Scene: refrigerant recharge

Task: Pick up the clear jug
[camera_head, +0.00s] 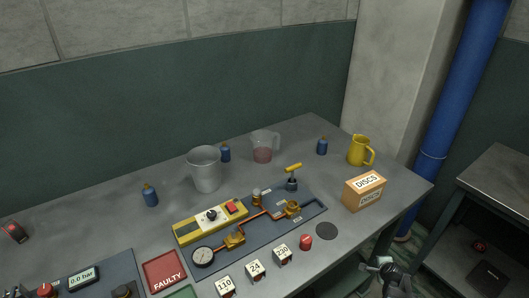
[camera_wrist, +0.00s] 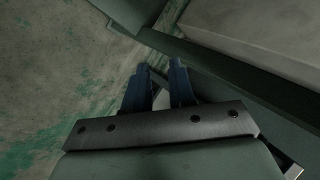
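The clear jug (camera_head: 264,147) stands upright near the back of the grey table in the head view. It is see-through, has a handle on its right side and looks reddish in its lower part. My gripper (camera_wrist: 160,75) shows in the wrist view with two dark blue fingers apart and nothing between them. It points at a stained floor and grey edges, away from the jug. In the head view, grey parts of my arm show at the lower right, off the table's front edge. The jug is not in the wrist view.
A grey pitcher (camera_head: 205,170) and a small blue bottle (camera_head: 225,153) stand left of the jug. A yellow jug (camera_head: 360,151), another blue bottle (camera_head: 322,147) and a DISCS box (camera_head: 365,191) are to the right. A board (camera_head: 313,214) with pipes and a gauge lies in front.

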